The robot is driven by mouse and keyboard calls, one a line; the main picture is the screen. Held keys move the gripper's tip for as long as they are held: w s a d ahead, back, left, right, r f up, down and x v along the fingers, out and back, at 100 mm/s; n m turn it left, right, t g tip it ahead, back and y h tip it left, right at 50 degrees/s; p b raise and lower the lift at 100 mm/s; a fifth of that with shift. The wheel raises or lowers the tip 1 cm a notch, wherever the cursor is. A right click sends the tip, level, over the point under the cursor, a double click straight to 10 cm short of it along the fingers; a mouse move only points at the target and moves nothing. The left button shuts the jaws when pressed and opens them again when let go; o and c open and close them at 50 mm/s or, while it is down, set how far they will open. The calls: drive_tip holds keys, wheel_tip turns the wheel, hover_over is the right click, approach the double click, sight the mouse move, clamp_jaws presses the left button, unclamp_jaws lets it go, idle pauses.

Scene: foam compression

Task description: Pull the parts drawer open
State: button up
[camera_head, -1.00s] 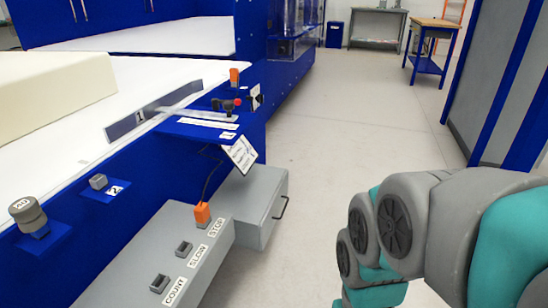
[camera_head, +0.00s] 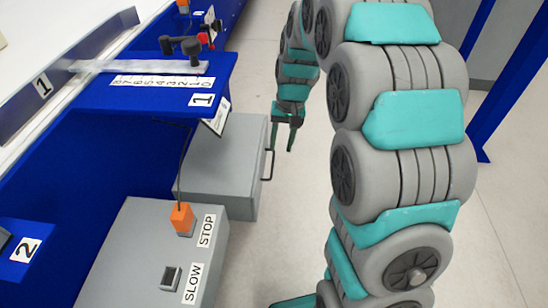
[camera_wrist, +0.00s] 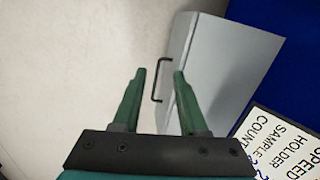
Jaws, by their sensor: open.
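The grey parts drawer (camera_head: 222,165) is a box on the side of the blue machine, with a thin dark handle (camera_head: 269,165) on its right face. My gripper (camera_head: 291,140) hangs above the floor to the right of the drawer, close to the handle. In the wrist view, my gripper (camera_wrist: 158,72) is open with two green fingers. The dark handle (camera_wrist: 160,80) shows between the fingertips, beyond them, and the grey drawer (camera_wrist: 225,65) lies to the right. I cannot tell how far the fingertips are from the handle. Nothing is held.
A grey control box (camera_head: 150,255) with an orange switch (camera_head: 182,218) and STOP and SLOW labels stands in front of the drawer. A blue bracket (camera_head: 160,95) juts out above. A printed card (camera_wrist: 275,140) is near the drawer.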

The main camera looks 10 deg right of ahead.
drive_tip(key=m+t+b, duration=0.1)
drive_tip(key=b, duration=0.1)
approach(273, 160)
drive_tip(key=f, duration=0.5)
drive_tip(key=a+f, duration=0.1)
drive_tip(key=f, duration=0.1)
drive_tip(key=shift+w+f, duration=0.35)
clamp_jaws()
idle(0.8)
